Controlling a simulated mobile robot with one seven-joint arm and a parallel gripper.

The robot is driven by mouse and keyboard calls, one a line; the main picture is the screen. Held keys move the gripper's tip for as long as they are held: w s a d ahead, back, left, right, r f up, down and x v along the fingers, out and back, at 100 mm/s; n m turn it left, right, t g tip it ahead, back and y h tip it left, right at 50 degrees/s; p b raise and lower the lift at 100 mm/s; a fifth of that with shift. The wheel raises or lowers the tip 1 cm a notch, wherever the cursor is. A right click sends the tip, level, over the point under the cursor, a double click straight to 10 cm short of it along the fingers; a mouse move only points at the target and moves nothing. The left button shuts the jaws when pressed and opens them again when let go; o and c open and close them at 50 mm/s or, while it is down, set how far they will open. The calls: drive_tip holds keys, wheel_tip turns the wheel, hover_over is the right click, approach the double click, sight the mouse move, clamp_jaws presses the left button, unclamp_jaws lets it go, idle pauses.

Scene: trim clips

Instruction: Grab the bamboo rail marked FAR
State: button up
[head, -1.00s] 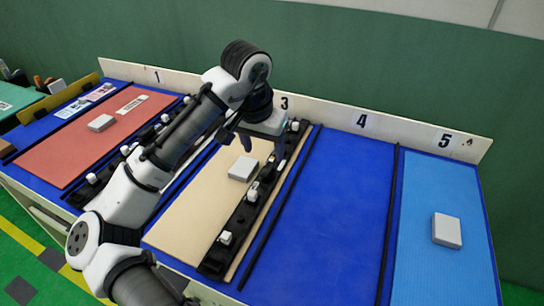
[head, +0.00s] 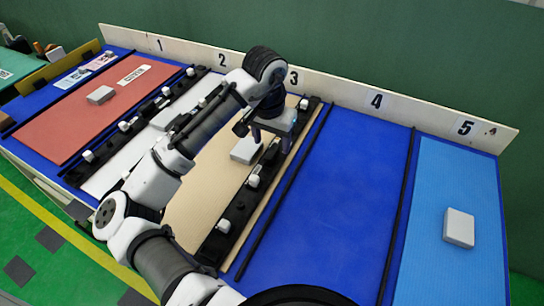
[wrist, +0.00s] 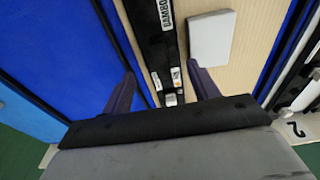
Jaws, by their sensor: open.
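A black rail with white clips (head: 240,205) lies along the right side of the tan panel (head: 200,195) in lane 3. In the wrist view the rail (wrist: 150,28) carries a white label reading "BAMBOO", cut off at the top edge; I cannot read FAR. My gripper (head: 267,140) is open above the rail's far part, pointing down. In the wrist view its two dark fingers (wrist: 160,72) stand on either side of the rail, with nothing held. I cannot tell how high they are above it.
A pale block (head: 243,151) lies on the tan panel close left of the rail and my gripper; it also shows in the wrist view (wrist: 210,38). Another clipped rail (head: 128,124) lies between lanes 1 and 2. Lane 4 (head: 345,170) is bare blue. The numbered back board (head: 340,93) stands behind.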

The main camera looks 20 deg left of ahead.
sight(272, 151)
drive_tip(key=shift+w+f+p, duration=0.2)
drive_tip(key=shift+f+p, duration=0.05)
drive_tip(key=shift+f, duration=1.05)
drive_tip(key=shift+w+f+p, duration=0.15)
drive_tip(key=shift+f+p, duration=0.05)
drive_tip(key=shift+f, duration=1.1)
drive_tip(key=c, duration=0.8)
drive_tip(key=shift+r, duration=0.1)
drive_tip(key=shift+c, duration=0.2)
